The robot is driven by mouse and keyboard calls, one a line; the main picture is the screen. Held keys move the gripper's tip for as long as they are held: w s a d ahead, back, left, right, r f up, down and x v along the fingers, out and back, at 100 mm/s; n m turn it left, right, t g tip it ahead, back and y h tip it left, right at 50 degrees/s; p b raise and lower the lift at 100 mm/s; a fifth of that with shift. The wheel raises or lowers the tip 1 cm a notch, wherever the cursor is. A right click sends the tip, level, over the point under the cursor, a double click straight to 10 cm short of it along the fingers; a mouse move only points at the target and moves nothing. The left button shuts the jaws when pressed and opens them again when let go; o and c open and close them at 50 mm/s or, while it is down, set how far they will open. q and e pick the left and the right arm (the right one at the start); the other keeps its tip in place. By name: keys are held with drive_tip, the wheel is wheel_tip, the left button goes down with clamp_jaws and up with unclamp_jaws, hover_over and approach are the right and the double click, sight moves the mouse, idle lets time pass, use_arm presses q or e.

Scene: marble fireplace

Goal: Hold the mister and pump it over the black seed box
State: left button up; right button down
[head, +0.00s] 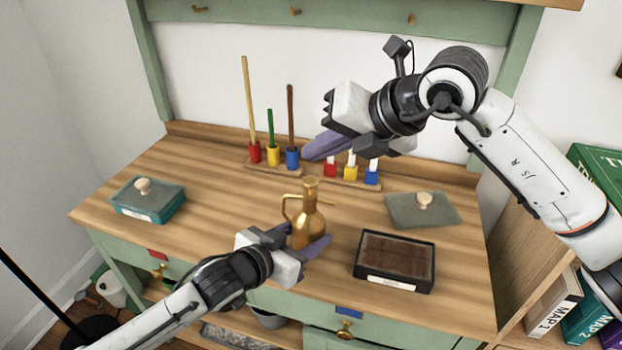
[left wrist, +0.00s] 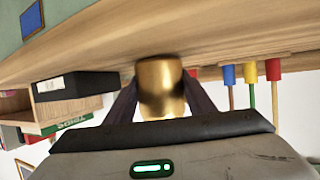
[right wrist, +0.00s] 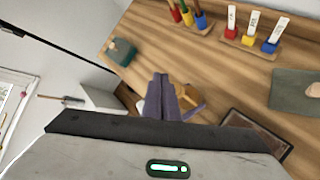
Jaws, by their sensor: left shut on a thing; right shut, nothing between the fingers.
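The brass mister (head: 308,222) stands upright near the middle of the bench, its handle on the left side. My left gripper (head: 304,244) is shut around its lower body; the brass body also shows between the fingers in the left wrist view (left wrist: 160,88). The black seed box (head: 395,262), filled with brown soil and bearing a white label, sits to the right of the mister. My right gripper (head: 318,148) is shut and empty, raised above the back of the bench; its closed fingers show in the right wrist view (right wrist: 165,98). I cannot tell whether the mister touches the bench.
A teal lidded box (head: 148,200) stands at the left. A grey-green lid (head: 423,209) with a knob lies behind the seed box. Racks with coloured holders and sticks (head: 272,155) and labels (head: 350,172) stand at the back. The bench's left middle is clear.

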use_arm(q)
drive_tip(key=shift+r, duration=0.1)
use_arm(e)
drive_tip(key=shift+r, duration=1.2)
use_arm(q)
drive_tip(key=o, duration=1.4)
